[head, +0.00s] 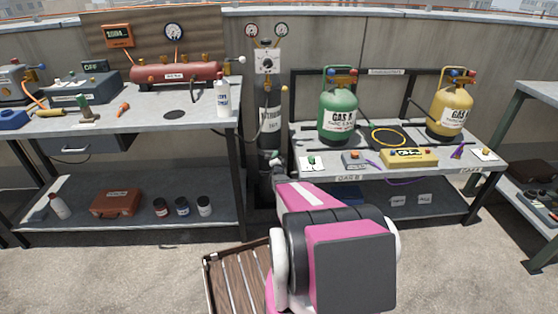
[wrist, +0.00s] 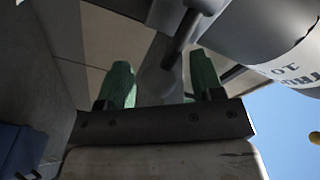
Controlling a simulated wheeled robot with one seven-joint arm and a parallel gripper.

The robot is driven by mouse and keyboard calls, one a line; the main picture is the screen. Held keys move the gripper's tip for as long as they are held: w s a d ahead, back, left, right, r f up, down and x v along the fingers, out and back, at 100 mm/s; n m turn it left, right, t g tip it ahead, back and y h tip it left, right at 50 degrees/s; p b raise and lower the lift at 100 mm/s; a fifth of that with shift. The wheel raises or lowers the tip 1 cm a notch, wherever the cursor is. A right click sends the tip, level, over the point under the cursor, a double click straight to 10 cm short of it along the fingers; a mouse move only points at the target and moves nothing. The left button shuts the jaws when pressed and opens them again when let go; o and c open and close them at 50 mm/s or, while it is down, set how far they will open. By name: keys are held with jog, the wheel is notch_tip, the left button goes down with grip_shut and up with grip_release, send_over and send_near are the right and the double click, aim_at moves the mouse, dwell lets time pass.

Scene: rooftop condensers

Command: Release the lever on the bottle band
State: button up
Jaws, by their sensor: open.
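The tall dark gas bottle (head: 275,100) stands upright between the two benches, with gauges on top. In the wrist view its grey body with printed lettering (wrist: 285,65) fills the upper right. A dark rod (wrist: 181,38), which looks like the band's lever, slants down from the top toward the space between my fingers. My gripper (wrist: 160,78) is open, its green fingers apart on either side of the rod's lower end; I cannot tell whether they touch it. In the head view my gripper (head: 276,160) is small and partly hidden by my pink arm, close against the bottle's lower part. The band itself is hard to make out.
The left bench (head: 60,128) holds a red tank (head: 177,72) and tools. The right bench (head: 470,150) holds a green bottle (head: 338,108) and a yellow bottle (head: 450,106). A slatted wooden pallet (head: 232,280) lies in front. Bench legs flank the narrow gap.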

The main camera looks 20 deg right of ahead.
grip_shut()
jog(key=shift+s+a+m, duration=0.15)
jog(key=shift+s+m, duration=0.05)
jog(key=shift+m, duration=0.1)
jog(key=shift+s+a+f+m+g+h, duration=0.1)
jog(key=shift+s+a+m+g+h, duration=0.4)
jog(key=shift+m+g+h, duration=0.8)
jog(key=shift+s+a+m+g+h, duration=0.25)
jog(key=shift+a+m+g+h, duration=0.4)
jog(key=shift+m+g+h, duration=0.6)
jog(key=shift+s+a+f+m+g+h, duration=0.1)
jog(key=shift+s+a+m+g+h, duration=0.4)
jog(key=shift+m+g+h, duration=0.75)
jog(key=shift+a+h, duration=0.15)
jog(key=shift+h, duration=0.25)
grip_release()
jog(key=shift+r, duration=0.1)
